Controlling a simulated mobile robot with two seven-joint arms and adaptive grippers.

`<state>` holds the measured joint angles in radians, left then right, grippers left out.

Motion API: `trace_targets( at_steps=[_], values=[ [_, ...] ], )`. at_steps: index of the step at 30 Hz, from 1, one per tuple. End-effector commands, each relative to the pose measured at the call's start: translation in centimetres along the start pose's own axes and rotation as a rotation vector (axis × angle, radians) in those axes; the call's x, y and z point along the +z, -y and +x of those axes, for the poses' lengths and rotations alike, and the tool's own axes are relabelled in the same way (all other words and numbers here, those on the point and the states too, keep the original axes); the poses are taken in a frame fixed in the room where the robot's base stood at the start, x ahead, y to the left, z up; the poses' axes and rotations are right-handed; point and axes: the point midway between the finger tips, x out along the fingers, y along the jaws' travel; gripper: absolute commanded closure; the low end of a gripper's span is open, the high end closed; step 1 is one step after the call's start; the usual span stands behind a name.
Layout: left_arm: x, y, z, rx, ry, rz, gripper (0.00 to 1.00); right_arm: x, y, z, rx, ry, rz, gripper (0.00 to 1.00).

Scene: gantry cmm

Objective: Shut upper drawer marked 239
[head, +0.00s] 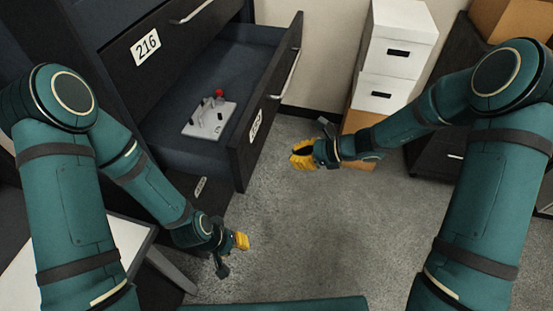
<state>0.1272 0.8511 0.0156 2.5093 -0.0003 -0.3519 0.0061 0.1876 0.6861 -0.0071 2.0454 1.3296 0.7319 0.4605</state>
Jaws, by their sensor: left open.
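An open drawer (269,106) sticks out of the dark cabinet, with a bar handle (291,66) on its front. A white label (256,126) on that front is seen at too steep an angle to read. Inside lies a pale grey plate (209,121) with small pegs and a red ball (219,93). My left gripper (236,246) is open and empty, below and in front of the drawer, apart from it. My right gripper (308,152) is to the right of the drawer front, apart from it; its finger gap is unclear.
A drawer marked 216 (146,47) sits shut above the open one. A lower front has a small label (200,187). White boxes (398,48) are stacked on a brown box at the back right. A white table (128,240) stands lower left. Grey floor (330,235) is clear between my arms.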

Motion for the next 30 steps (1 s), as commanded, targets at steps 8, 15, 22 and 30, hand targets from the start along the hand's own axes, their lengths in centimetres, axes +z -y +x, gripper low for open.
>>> trace_targets(
  at_steps=[8,15,22,30],
  values=[
    [0.4,0.4,1.0,0.001,0.008,0.002,0.66,-0.2,-0.2,5.2,0.007,-0.003,-0.002,1.0],
    [0.3,0.7,1.8,0.001,0.005,0.003,0.66,-0.3,-0.3,9.7,0.007,-0.004,-0.003,1.0],
    [0.3,0.7,1.9,0.001,0.003,0.003,0.66,1.5,-0.2,12.0,0.004,-0.003,-0.005,1.0],
    [0.2,0.7,2.0,0.001,0.002,0.003,0.66,1.8,-0.2,12.7,0.003,-0.005,-0.003,1.0]
  ],
)
